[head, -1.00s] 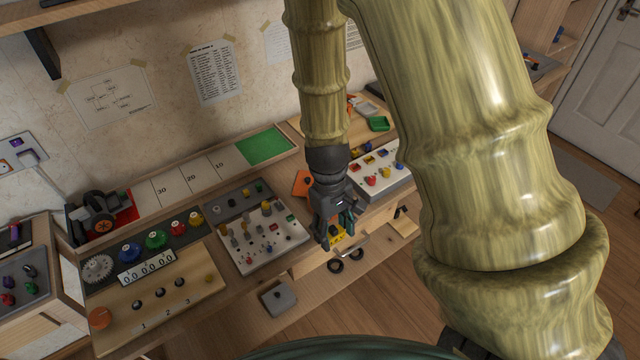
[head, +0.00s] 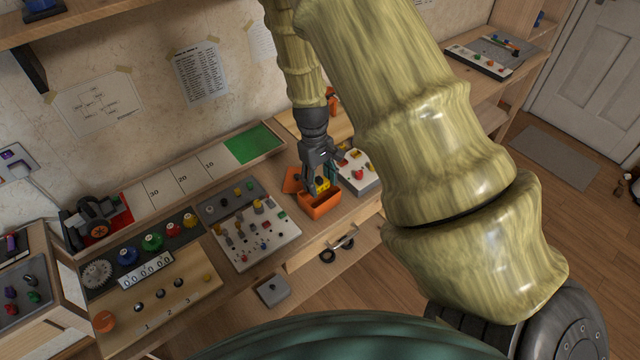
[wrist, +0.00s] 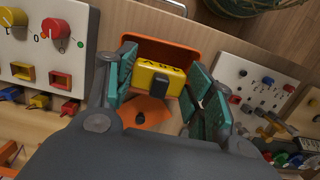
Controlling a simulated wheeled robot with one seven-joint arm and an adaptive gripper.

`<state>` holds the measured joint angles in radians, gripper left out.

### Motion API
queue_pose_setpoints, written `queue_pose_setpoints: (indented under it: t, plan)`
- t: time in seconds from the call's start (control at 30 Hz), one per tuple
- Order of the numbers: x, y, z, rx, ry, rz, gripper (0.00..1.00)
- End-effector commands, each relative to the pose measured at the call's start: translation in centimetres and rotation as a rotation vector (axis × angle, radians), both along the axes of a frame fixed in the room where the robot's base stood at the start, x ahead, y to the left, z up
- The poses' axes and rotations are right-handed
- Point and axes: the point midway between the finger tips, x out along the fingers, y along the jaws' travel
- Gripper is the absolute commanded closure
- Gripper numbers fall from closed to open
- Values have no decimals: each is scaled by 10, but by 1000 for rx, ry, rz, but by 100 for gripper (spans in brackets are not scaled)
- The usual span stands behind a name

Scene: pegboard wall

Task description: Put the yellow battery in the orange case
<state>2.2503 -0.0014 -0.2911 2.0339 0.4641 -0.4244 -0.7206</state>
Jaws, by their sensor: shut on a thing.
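The yellow battery (head: 322,186) is between the fingers of my gripper (head: 320,182), which is shut on it. The case rim also shows behind the battery in the wrist view (wrist: 175,50).
A white panel with several coloured parts (head: 358,170) stands close to the right of the case. Another white panel with knobs and switches (head: 262,240) lies to its left. The bench's front edge and a drawer handle (head: 340,243) are just below the case.

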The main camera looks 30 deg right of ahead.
Motion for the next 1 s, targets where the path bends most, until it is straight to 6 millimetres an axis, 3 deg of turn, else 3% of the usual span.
queue_pose_setpoints:
  t: [0.23,0.6,1.0]
  plan:
    - [4,-2,-5,0,1,2,73]
    - [3,-2,-34,0,1,0,73]
    - [3,-1,-39,0,0,1,73]
